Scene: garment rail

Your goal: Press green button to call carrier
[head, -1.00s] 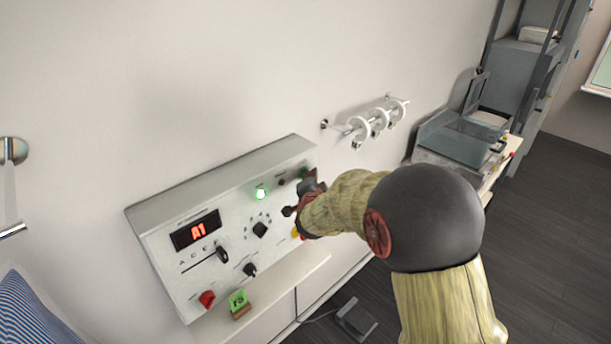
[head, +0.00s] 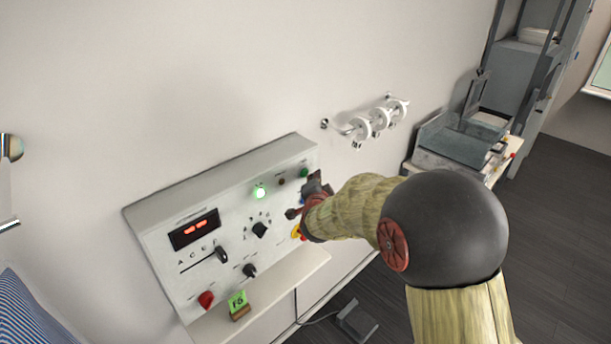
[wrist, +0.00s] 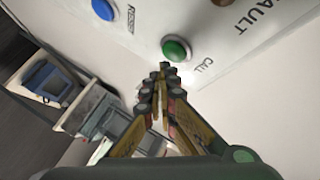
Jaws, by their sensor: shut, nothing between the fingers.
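The green button (wrist: 177,49), marked CALL, is a round domed cap on the white panel in the wrist view. In the head view it shows small near the panel's upper right corner (head: 304,172). My gripper (wrist: 163,67) is shut and empty, its fingertips just below and left of the green button in the wrist view. I cannot tell whether they touch it. In the head view my gripper (head: 314,186) is at the panel's right end, partly hidden by my wrist. The control panel (head: 165,214) has a display (head: 194,229) showing red dashes.
A blue button (wrist: 103,9) sits beside the green one. A wall rail with white rings (head: 378,118) is to the right.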

